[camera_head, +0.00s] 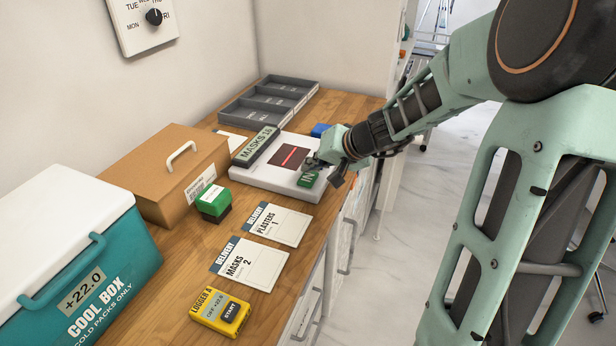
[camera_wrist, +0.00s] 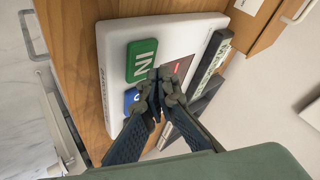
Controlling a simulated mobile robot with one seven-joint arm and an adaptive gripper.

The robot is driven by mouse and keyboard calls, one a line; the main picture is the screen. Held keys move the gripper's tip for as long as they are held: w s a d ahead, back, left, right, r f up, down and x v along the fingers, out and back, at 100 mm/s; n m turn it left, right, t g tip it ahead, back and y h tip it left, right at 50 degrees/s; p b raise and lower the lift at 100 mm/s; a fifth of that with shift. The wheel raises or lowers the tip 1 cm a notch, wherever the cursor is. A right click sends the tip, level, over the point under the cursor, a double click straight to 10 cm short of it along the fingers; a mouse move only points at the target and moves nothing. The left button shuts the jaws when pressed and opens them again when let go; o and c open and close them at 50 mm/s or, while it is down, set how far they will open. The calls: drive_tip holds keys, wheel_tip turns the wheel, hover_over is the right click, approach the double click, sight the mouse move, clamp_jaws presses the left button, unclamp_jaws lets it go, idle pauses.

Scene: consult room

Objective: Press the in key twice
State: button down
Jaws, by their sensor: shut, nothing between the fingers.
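The green IN key (camera_head: 307,180) is on the right front of a white counting device (camera_head: 262,178) on the wooden counter. In the wrist view the IN key (camera_wrist: 141,60) lies left of my fingertips. My gripper (camera_head: 323,170) is shut and empty, pointing down at the device beside the IN key. In the wrist view its fingertips (camera_wrist: 160,76) are near the key's edge; I cannot tell whether they touch it. A blue key (camera_head: 320,130) sits farther back, partly hidden behind my fingers in the wrist view. The device's display (camera_head: 256,146) reads MASKS, apparently 16.
A grey divided tray (camera_head: 270,98) stands behind the device. A brown box (camera_head: 155,165), a teal cool box (camera_head: 75,275) and a green-and-black stamp (camera_head: 213,204) are left. Two delivery cards (camera_head: 250,263) and a yellow logger (camera_head: 220,313) lie in front. A red scan line shows on the device's dark window (camera_head: 291,157).

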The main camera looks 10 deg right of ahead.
sight(310, 179)
drive_tip(key=shift+r+p, duration=1.4)
drive_tip(key=shift+r, duration=1.1)
